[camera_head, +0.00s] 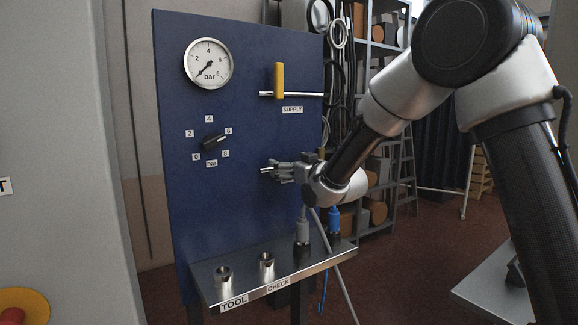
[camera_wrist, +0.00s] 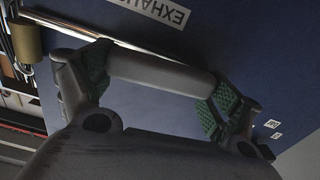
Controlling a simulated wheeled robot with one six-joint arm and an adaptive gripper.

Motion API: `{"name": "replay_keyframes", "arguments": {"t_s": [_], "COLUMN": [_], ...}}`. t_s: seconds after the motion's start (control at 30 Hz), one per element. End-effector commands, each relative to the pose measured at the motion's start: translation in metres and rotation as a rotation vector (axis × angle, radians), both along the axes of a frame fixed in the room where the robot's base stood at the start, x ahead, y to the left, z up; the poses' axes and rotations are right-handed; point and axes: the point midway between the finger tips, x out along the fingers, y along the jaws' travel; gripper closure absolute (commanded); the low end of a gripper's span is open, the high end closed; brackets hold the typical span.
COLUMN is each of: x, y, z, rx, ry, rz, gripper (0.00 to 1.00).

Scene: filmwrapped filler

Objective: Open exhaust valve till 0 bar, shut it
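The pressure gauge (camera_head: 208,64) is at the upper left of the blue panel in the head view. Its needle points to the lower left, near the zero end. My gripper (camera_head: 277,172) is at the panel's lower right, where it hides most of the exhaust valve. In the wrist view, the EXHAUST label (camera_wrist: 152,8) shows at the top. A grey rounded bar (camera_wrist: 160,73), apparently the exhaust valve's handle, lies lengthwise between the widely spaced green-padded fingers of my gripper (camera_wrist: 155,90). Its ends meet or nearly meet the pads; I cannot tell if they press on it.
The yellow supply handle (camera_head: 279,80) stands upright across its pipe. A black knob (camera_head: 214,140) points toward 6. Below, a metal shelf (camera_head: 245,286) carries sockets. A red button (camera_head: 14,316) is at the lower left. A brass-coloured cylinder (camera_wrist: 26,41) is near the pipe.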

Motion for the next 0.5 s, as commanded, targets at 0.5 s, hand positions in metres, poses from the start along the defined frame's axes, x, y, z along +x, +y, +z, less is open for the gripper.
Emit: {"name": "replay_keyframes", "arguments": {"t_s": [0.5], "x": [-0.0005], "y": [0.0006], "z": [0.0019], "rx": [-0.037], "ry": [-0.025], "rz": [0.000], "gripper": [0.53]}}
